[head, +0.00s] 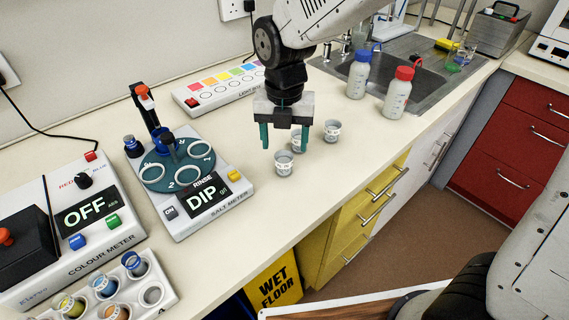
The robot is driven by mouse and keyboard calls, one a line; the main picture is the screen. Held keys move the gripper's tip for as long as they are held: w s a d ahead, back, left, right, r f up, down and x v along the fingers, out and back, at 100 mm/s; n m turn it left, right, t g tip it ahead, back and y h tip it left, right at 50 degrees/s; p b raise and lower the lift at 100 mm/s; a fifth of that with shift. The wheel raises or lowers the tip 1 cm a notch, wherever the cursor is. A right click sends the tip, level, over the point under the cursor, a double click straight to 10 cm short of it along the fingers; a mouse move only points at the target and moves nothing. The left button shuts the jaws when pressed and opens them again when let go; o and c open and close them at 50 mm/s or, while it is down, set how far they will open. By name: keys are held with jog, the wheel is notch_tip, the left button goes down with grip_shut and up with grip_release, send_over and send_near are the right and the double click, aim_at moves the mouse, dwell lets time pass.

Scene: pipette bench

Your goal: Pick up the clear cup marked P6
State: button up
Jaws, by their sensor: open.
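My gripper (284,138) points down above the bench, open, with two green fingers and nothing visible between them. Three small clear cups with white label bands stand upright near it. One cup (284,163) is nearest the front, just below and in front of the fingers. A second cup (297,146) is partly hidden behind the right finger. A third cup (332,130) stands apart to the right. The labels are too small to read, so I cannot tell which cup is P6. Whether a finger touches any cup is unclear.
The salt meter (210,193) and colour meter (95,235) stand to the left, with a rack of vials (152,295) in front. A light box (222,88) lies behind. Two capped bottles (397,98) and a sink (425,75) are right. The bench front is clear.

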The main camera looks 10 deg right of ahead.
aim_at(284, 160)
jog(key=f, duration=0.5)
jog(key=shift+s+a+f, duration=0.1)
jog(key=shift+s+f, duration=0.2)
jog(key=shift+f, duration=0.1)
jog(key=c, duration=1.1)
